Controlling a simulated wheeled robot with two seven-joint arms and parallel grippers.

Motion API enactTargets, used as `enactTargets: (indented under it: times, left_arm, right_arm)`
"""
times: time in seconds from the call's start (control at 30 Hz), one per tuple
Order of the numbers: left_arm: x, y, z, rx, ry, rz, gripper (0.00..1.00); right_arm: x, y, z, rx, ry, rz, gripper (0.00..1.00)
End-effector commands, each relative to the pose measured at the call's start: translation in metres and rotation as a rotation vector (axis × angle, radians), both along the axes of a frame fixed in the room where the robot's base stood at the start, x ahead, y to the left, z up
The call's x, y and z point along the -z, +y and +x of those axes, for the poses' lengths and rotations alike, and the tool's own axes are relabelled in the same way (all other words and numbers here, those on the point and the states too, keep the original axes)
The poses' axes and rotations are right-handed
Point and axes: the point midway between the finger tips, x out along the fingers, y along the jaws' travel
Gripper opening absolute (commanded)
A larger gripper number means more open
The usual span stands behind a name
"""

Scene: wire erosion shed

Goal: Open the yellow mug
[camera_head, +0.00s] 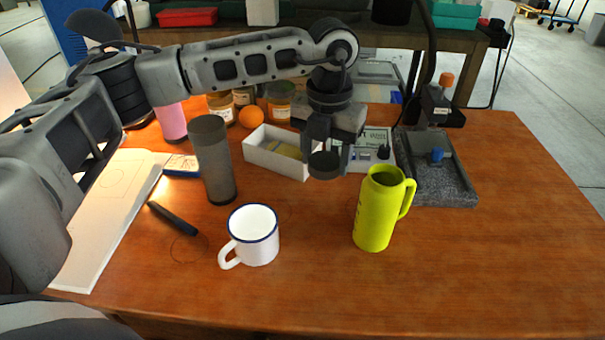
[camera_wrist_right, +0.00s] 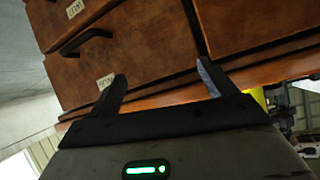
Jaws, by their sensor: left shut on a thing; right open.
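The yellow mug (camera_head: 374,212) stands upright on the wooden table, right of centre in the head view, with its handle to the right. Its top shows a round rim, and I see no lid on it. My left gripper (camera_head: 326,158) is above the table, left of the mug's top and apart from it. It is shut on a dark round piece (camera_head: 325,166) that looks like a lid. My right gripper (camera_wrist_right: 160,84) is open and empty in the right wrist view, in front of the wooden drawers. It does not show in the head view.
A white mug with a blue rim (camera_head: 253,233) stands left of the yellow mug. A granite stand (camera_head: 437,170) is behind right. The table's right side is clear.

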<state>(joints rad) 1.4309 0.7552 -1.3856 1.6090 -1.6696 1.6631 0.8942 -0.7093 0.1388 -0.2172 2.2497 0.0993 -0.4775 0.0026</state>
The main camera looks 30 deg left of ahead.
Motion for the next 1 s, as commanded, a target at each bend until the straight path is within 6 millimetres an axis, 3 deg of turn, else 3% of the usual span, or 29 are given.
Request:
enactTargets:
  times: [0.1, 0.27, 0.53, 1.0]
  left_arm:
    - [0.022, 0.0, -0.001, -0.001, 0.004, 0.001, 0.27]
    - [0.038, 0.0, -0.001, 0.001, 0.003, 0.001, 0.27]
    - [0.078, 0.0, -0.001, 0.003, 0.003, 0.0, 0.27]
    - [0.089, 0.0, -0.001, 0.004, 0.001, 0.0, 0.27]
  right_arm:
    - [0.001, 0.0, -0.001, -0.001, 0.003, 0.0, 0.83]
    - [0.002, 0.0, -0.002, -0.002, 0.005, -0.001, 0.83]
    - [0.004, 0.0, -0.002, -0.002, 0.006, -0.001, 0.83]
    - [0.008, 0.0, -0.002, -0.002, 0.005, -0.002, 0.83]
